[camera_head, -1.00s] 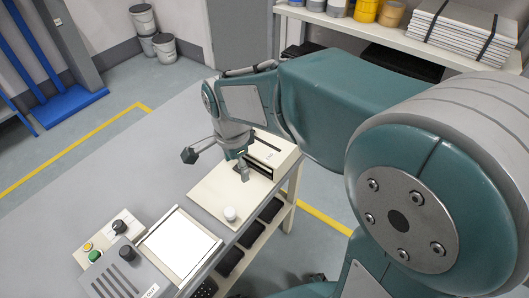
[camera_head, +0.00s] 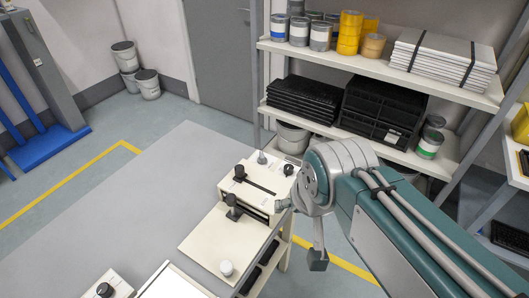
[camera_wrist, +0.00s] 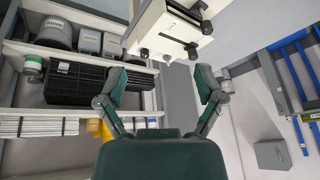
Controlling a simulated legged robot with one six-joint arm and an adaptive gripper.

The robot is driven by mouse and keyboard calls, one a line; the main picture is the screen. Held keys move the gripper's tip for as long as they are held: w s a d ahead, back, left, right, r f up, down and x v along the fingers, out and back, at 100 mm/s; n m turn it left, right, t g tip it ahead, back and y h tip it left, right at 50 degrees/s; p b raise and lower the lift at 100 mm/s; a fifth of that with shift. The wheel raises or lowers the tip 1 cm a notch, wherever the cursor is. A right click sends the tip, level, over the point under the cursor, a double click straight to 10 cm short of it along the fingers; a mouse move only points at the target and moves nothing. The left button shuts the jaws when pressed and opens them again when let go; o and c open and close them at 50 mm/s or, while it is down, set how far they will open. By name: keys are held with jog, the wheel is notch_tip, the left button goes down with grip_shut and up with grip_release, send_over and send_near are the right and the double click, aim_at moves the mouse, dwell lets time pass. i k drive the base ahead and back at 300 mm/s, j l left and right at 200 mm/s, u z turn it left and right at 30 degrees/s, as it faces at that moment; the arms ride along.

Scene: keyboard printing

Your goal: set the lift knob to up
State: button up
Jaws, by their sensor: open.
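A cream machine (camera_head: 262,192) stands at the table's far right corner, with a dark slot in its top. A black knob (camera_head: 240,172) stands upright on its top left. Another black knob (camera_head: 104,290) sits on a control box at the lower left. I cannot read which knob is the lift knob. In the wrist view, my gripper (camera_wrist: 162,80) is open and empty, its fingers spread wide, with the machine (camera_wrist: 165,28) beyond them at the top. In the head view my arm hides most of the gripper, right of the machine.
A shelf (camera_head: 385,62) with cans, black trays and strapped stacks stands behind my arm. The grey table top (camera_head: 130,205) left of the machine is clear.

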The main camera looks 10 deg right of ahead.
aim_at(262, 160)
jog(key=i+l+z, duration=0.15)
jog(key=i+l, duration=0.55)
jog(key=l, duration=0.15)
